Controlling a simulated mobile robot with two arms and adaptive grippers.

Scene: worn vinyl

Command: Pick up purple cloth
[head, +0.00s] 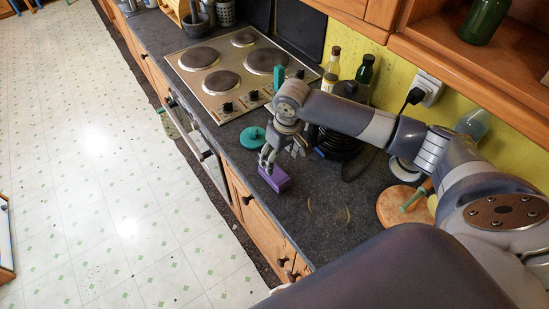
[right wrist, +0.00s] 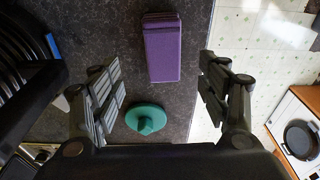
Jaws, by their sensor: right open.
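The purple cloth (head: 275,179) is a folded, block-like bundle lying on the dark countertop near its front edge. It also shows in the right wrist view (right wrist: 162,50), at the top middle. My right gripper (head: 280,154) points down close to the cloth in the head view. In the right wrist view the fingers of the right gripper (right wrist: 160,90) are spread wide and empty, with the cloth lying beyond and between them. I cannot tell the exact height of the fingers above the cloth. My left gripper is not in view.
A teal round lid (head: 252,138) with a knob lies near the gripper. A steel hob (head: 232,70) is farther along the counter. A black coiled item (head: 338,142) and bottles (head: 333,62) stand by the wall. A round wooden board (head: 392,208) lies right. Counter between is clear.

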